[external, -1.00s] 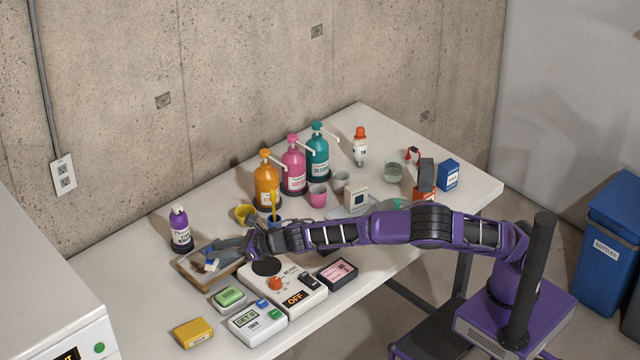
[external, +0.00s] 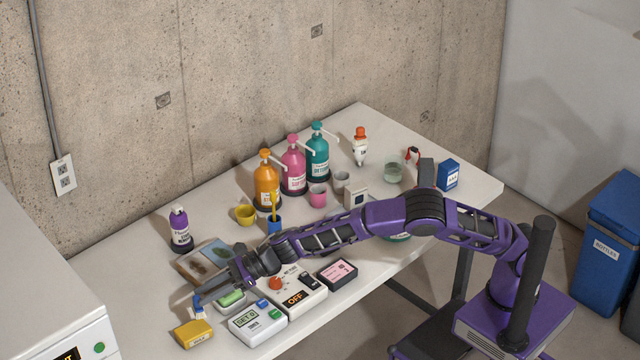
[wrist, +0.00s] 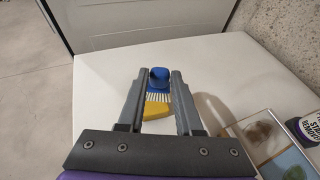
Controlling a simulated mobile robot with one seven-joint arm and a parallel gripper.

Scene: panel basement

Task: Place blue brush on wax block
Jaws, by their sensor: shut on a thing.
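The blue brush (wrist: 159,78) is between my gripper's fingers (wrist: 159,85) in the wrist view, its pale bristles pointing down. In the external view, my gripper (external: 203,294) is shut on the brush (external: 197,304) and holds it just behind the yellow wax block (external: 193,333). The wax block lies on the table near its front-left edge. In the wrist view, the yellow block (wrist: 156,110) shows below the bristles. I cannot tell whether the bristles touch it.
A tray (external: 186,266) with dark-stained swatches lies behind my gripper. A green-topped box (external: 231,299), a display device (external: 257,323) and a control box (external: 304,299) stand to the right. A purple bottle (external: 181,231) and pump bottles stand at the back.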

